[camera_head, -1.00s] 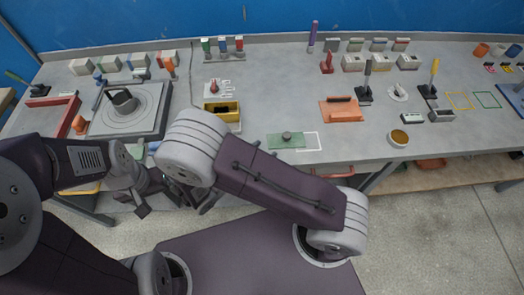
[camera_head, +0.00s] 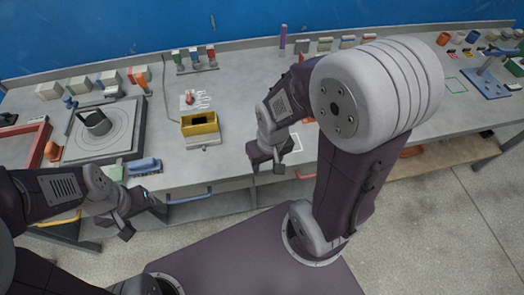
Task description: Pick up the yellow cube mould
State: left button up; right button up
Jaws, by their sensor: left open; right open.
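The yellow cube mould (camera_head: 200,124) is an open-topped yellow box with a dark inside, near the front of the grey bench, left of centre. A small grey block sits right in front of it. My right gripper (camera_head: 268,163) hangs over the bench's front edge, to the right of the mould and apart from it, jaws open and pointing down. My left gripper (camera_head: 138,212) is in front of the bench, below and left of the mould, open and empty.
A blue object (camera_head: 145,166) lies at the front edge. A bottle rack (camera_head: 195,60) stands behind. My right arm hides the middle right of the bench.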

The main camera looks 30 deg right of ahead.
aim_at(205, 122)
jog(key=i+j+z, duration=0.15)
jog(key=j+z, duration=0.15)
jog(key=j, duration=0.8)
jog(key=j+z, duration=0.3)
jog(key=j, duration=0.85)
